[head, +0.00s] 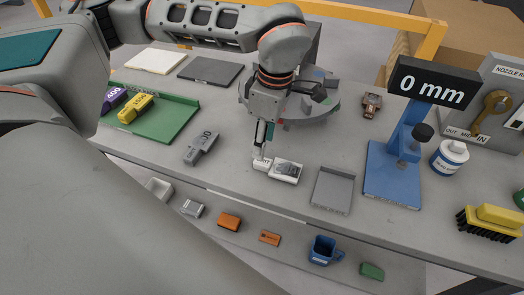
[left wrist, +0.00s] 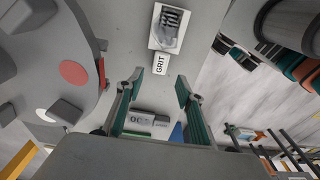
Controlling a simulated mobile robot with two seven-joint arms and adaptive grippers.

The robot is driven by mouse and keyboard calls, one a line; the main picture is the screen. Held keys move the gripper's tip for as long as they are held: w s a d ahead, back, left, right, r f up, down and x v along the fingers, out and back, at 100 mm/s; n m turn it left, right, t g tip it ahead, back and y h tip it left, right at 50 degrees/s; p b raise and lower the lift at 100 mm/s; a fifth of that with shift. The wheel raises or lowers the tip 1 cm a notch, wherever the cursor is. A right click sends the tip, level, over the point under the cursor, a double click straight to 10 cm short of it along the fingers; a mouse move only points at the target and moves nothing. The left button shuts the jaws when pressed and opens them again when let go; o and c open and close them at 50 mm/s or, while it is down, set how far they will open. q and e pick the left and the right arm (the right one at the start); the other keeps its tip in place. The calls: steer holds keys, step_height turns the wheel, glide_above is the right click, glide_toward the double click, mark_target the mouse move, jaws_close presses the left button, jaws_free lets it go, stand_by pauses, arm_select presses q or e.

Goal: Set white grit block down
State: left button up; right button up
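My left gripper (head: 262,151) points down just above the block. In the left wrist view the block, lettered GRIT (left wrist: 160,64), lies just beyond the fingertips. There the left gripper (left wrist: 158,83) has its two green-padded fingers wide apart with nothing between them. Whether a fingertip touches the block cannot be told. My right gripper is not in view.
A grey gauge (head: 201,147) lies left, near a green tray (head: 170,121). A round grey turntable (head: 318,108) stands behind the gripper. An empty grey tray (head: 332,191) and blue gauge stand (head: 391,180) are right. Several items lie on a lower shelf in front.

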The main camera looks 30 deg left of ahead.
mark_target(266, 162)
arm_select(q)
steer(key=r, duration=0.5)
steer(key=shift+d+r, duration=0.3)
